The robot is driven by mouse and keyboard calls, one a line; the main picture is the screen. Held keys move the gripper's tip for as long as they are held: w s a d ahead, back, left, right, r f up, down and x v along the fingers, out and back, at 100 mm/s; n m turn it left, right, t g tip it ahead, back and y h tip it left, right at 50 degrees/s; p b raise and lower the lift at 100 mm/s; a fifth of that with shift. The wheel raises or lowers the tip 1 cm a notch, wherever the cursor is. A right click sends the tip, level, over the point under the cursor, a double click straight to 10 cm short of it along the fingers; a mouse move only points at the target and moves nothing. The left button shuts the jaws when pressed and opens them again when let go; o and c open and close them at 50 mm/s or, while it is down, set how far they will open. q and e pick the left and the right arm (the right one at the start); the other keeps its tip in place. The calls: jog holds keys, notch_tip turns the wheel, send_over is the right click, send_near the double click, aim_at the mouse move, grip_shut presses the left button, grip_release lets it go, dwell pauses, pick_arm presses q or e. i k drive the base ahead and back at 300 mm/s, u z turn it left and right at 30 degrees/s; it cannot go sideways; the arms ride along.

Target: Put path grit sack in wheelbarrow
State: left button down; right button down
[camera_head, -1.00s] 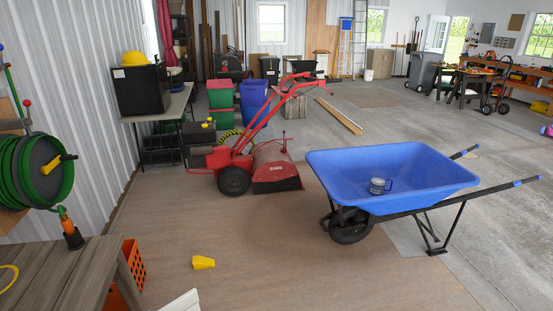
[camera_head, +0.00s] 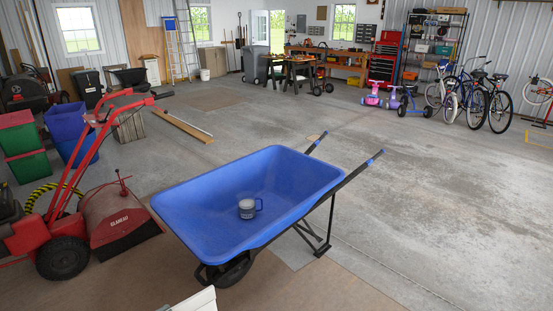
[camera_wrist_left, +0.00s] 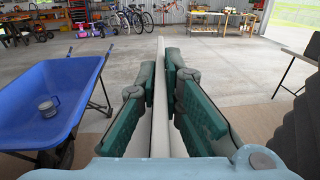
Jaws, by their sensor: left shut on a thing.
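The blue wheelbarrow (camera_head: 290,190) stands on the floor ahead, its handles pointing back right. A mug (camera_head: 247,208) sits in its tray. In the left wrist view the wheelbarrow (camera_wrist_left: 40,85) is at the left, with the mug (camera_wrist_left: 48,107) inside. My left gripper (camera_wrist_left: 160,75) is shut on a pale, thin-looking thing (camera_wrist_left: 159,115), seen edge-on between the green finger pads. It is likely the path grit sack, but no label shows. A pale edge (camera_head: 196,300) at the bottom of the head view is probably the same thing, short of the wheelbarrow. My right gripper is out of view.
Bicycles (camera_head: 470,95) and ride-on toys (camera_head: 390,98) stand at the back right. The concrete right of the wheelbarrow is clear.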

aim_at(261, 228)
jog(key=z, duration=0.4)
jog(key=i, duration=2.9)
